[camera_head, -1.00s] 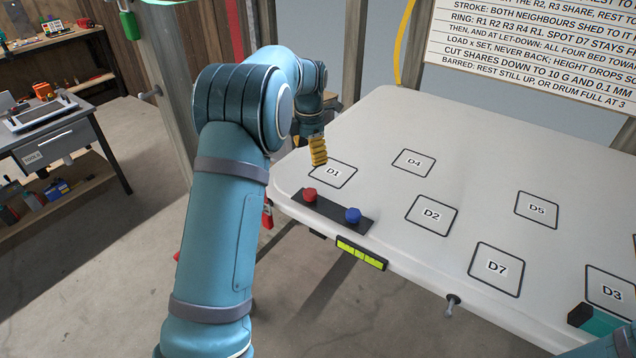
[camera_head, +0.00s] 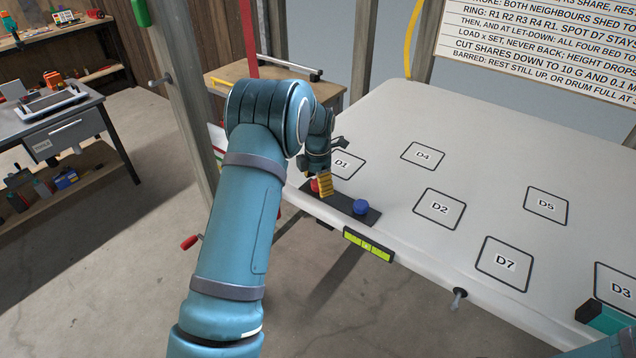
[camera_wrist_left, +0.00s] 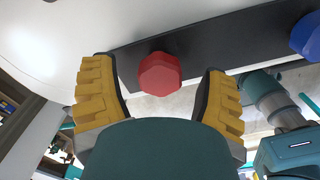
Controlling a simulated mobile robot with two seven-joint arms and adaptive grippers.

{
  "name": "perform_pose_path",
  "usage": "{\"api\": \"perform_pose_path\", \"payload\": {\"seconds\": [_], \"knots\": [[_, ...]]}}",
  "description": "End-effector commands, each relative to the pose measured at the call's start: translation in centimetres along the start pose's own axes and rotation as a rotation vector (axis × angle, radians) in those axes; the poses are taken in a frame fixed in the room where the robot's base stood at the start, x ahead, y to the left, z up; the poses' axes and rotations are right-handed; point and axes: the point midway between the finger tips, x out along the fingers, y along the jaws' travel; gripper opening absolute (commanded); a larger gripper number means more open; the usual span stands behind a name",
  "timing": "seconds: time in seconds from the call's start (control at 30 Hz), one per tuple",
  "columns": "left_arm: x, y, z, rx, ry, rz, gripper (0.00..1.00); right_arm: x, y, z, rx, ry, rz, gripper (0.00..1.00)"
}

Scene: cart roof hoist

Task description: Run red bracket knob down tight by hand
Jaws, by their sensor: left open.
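The red bracket knob (camera_head: 314,186) stands on a dark strip (camera_head: 343,205) along the near left edge of the white roof panel. My left gripper (camera_head: 325,184) is right at it, with a yellow finger partly covering the knob in the head view. In the left wrist view, the red knob (camera_wrist_left: 160,74) sits between the two open yellow-padded fingers, with gaps on both sides. A blue knob (camera_head: 361,207) stands on the same strip, to the right.
A yellow-green level (camera_head: 368,245) hangs on the panel's near edge. A bolt (camera_head: 459,294) sticks out further right. A black and teal item (camera_head: 604,318) is at the lower right edge. The panel's marked spots look empty. A wooden table (camera_head: 268,74) stands behind the arm.

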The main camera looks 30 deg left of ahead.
Motion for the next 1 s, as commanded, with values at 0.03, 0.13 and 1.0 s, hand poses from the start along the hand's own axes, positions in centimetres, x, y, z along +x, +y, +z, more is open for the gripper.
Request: {"api": "perform_pose_path", "payload": {"seconds": [0.03,0.13,1.0], "knots": [[0.05,0.00,-0.01,0.000,0.000,0.000,0.74,0.00,0.00,0.00,0.000,0.000,0.000,0.47],[0.04,0.00,0.00,0.000,0.000,0.000,0.74,0.00,-0.01,0.00,0.000,0.000,0.000,0.47],[-0.06,0.03,0.02,0.153,-0.001,0.001,0.05,-0.23,-0.08,-0.03,0.000,0.000,-0.001,0.47]]}}
